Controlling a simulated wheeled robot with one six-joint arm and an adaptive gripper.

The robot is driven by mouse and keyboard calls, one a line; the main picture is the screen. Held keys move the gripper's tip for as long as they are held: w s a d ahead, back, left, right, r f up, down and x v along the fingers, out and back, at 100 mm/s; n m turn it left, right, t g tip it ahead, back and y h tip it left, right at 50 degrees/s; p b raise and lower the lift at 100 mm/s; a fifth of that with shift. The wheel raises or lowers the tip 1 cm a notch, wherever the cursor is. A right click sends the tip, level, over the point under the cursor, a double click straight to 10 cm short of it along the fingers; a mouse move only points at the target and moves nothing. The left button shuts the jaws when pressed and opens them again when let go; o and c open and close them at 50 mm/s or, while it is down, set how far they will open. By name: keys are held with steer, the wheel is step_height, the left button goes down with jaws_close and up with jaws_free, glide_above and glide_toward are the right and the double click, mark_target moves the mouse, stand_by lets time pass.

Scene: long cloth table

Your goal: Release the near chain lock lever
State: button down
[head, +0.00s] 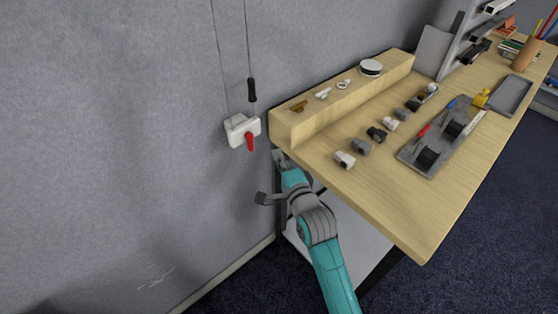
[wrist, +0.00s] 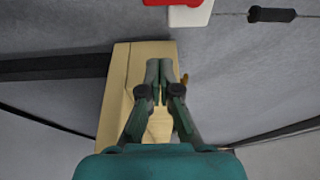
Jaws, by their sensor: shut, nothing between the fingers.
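The chain lock is a white box (head: 240,130) on the grey wall, left of the table. Its red lever (head: 250,141) hangs down from its front. Two thin cords run up from the box, and one carries a black grip (head: 251,90). In the wrist view the red lever (wrist: 160,2) and white box (wrist: 190,14) show at the top edge, partly cut off, with the black grip (wrist: 271,14) to the right. My gripper (head: 280,156) is below and right of the lever, apart from it, near the table's corner. In the wrist view my gripper (wrist: 160,68) is shut and empty.
The wooden table (head: 400,205) with a raised ledge (head: 345,100) is close to my gripper on the right. Small fittings, a grey tray (head: 440,140) and a shelf rack stand on it. The wall left of the lock is bare.

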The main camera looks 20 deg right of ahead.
mark_target(250, 142)
steer(key=w+a, duration=0.3)
steer(key=w, duration=0.2)
steer(key=shift+w+a, duration=0.15)
steer(key=shift+a, duration=0.2)
